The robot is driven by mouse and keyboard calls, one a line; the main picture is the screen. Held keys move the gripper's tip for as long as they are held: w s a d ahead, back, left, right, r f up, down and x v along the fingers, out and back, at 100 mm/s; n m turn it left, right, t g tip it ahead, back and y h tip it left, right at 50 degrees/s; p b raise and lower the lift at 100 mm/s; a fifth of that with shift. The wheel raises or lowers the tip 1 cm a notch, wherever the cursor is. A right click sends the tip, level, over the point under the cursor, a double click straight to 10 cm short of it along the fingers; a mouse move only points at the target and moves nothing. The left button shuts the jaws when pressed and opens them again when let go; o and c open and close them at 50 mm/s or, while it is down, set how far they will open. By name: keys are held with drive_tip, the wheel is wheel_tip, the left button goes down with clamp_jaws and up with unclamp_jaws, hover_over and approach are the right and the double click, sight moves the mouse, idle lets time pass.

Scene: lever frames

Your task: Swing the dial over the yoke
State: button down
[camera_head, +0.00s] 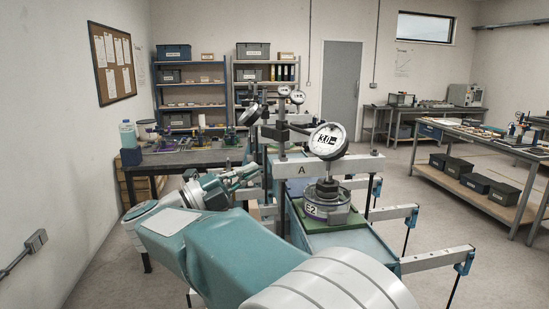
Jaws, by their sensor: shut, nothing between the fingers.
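The dial (328,141) is a round white-faced gauge in a grey rim, with large dark figures on its face. It sits on a dark bracket (287,131) that reaches from a post at its left. The yoke appears to be the pale crossbar (354,166) marked "A", below the dial in the picture. I cannot tell whether the dial stands exactly over the crossbar's centre. Under the crossbar is a round cell (327,208) labelled "E2". My gripper (252,171) is left of the crossbar, shut and empty, apart from the dial.
More frames with similar dials (297,97) stand behind. Pale lever beams (437,258) stick out to the right. A cluttered bench (180,158) is at the back left, and a long table (480,140) with dark bins below is at the right. Open floor lies between.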

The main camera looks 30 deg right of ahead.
drive_tip(key=x, duration=1.3)
drive_tip(key=shift+d, duration=0.15)
